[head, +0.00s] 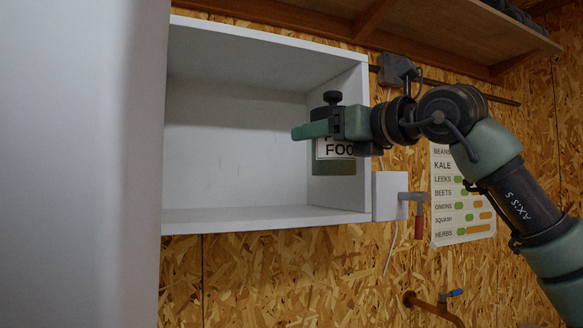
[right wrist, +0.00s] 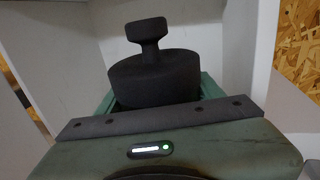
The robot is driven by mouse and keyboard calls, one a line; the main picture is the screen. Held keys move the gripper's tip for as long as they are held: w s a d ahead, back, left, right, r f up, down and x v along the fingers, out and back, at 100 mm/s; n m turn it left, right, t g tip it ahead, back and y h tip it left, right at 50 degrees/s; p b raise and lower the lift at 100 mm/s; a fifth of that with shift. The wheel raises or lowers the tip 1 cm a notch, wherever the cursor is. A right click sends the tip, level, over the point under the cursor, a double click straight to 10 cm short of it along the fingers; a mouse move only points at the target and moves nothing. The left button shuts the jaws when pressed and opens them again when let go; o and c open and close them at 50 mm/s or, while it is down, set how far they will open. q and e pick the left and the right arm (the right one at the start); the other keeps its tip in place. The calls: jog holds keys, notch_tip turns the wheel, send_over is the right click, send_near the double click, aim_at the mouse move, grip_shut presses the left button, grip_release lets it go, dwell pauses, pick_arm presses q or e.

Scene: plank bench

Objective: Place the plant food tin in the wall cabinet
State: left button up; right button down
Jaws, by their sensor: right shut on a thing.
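The plant food tin (head: 334,168) is green with a white label reading "FOO" and a dark knobbed lid. My right gripper (head: 318,130) is shut on the tin near its top and holds it upright in front of the right side of the open wall cabinet (head: 265,216). The tin's base appears above the level of the cabinet floor. In the right wrist view the dark lid and knob (right wrist: 152,72) rise beyond the gripper, with white cabinet panels around. The gripper hides part of the tin and label. My left gripper is not in view.
The cabinet is otherwise empty, with its white floor clear. A large white panel (head: 75,160) fills the left. A white box (head: 388,195), a red-handled tool (head: 419,222) and a planting chart (head: 461,200) are on the wall to the right. A wooden shelf (head: 450,35) is above.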

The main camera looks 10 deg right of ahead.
jog(key=w+a+p, duration=0.3)
jog(key=w+p, duration=0.3)
jog(key=w, duration=0.4)
jog(key=f+p, duration=0.1)
jog(key=f, duration=0.1)
jog(key=f+p, duration=0.1)
jog(key=f, duration=0.1)
jog(key=f+p, duration=0.1)
jog(key=f, duration=0.1)
jog(key=shift+w+a, duration=0.3)
jog(key=shift+w+f, duration=0.1)
jog(key=shift+f, duration=0.25)
jog(key=shift+f, duration=0.1)
jog(key=shift+c, duration=1.3)
grip_release()
jog(key=shift+f, duration=0.1)
